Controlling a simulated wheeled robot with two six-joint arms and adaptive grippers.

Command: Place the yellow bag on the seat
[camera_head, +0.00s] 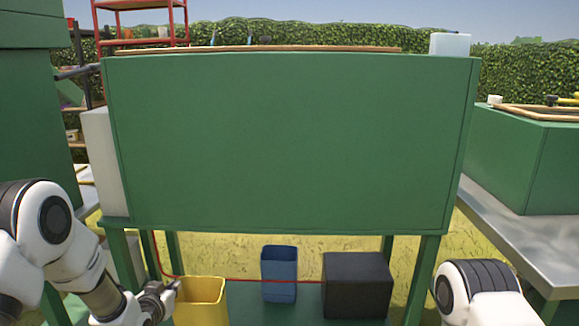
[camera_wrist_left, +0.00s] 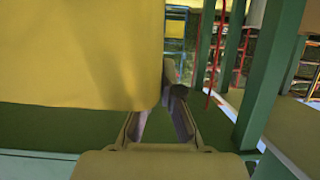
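The yellow bag (camera_head: 201,302), an open-topped, bin-like container, is at the bottom left of the head view, in front of the green stand. Its lower part is cut off by the frame. My left gripper (camera_head: 160,296) is at the left side of its rim. I cannot identify a seat.
A large green planter stand (camera_head: 290,140) blocks the middle. A blue bin (camera_head: 279,275) and a black box (camera_head: 358,286) are on its green lower shelf. A red hose (camera_head: 230,280) runs behind the bag. A grey table (camera_head: 520,245) stands at the right.

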